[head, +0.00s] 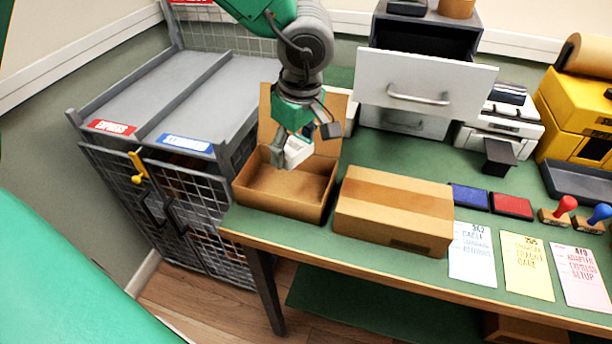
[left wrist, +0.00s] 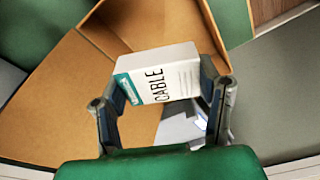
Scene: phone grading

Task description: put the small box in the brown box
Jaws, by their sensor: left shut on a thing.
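The small box is white with a teal end and the word CABLE on it; it shows in the left wrist view (left wrist: 160,78) and in the head view (head: 297,151). My left gripper (head: 288,152) is shut on it, with one finger on each side in the left wrist view (left wrist: 162,100). The open brown box (head: 283,208) stands at the table's left front corner with its flaps up. The gripper and small box are over its opening, towards the back. The inside that shows looks empty. My right gripper is not in view.
A closed brown carton (head: 395,212) stands just right of the open box. A grey mesh cage (head: 185,200) is at the left. An open drawer unit (head: 425,82) stands behind. Ink pads, stamps and paper cards (head: 473,254) lie at the right.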

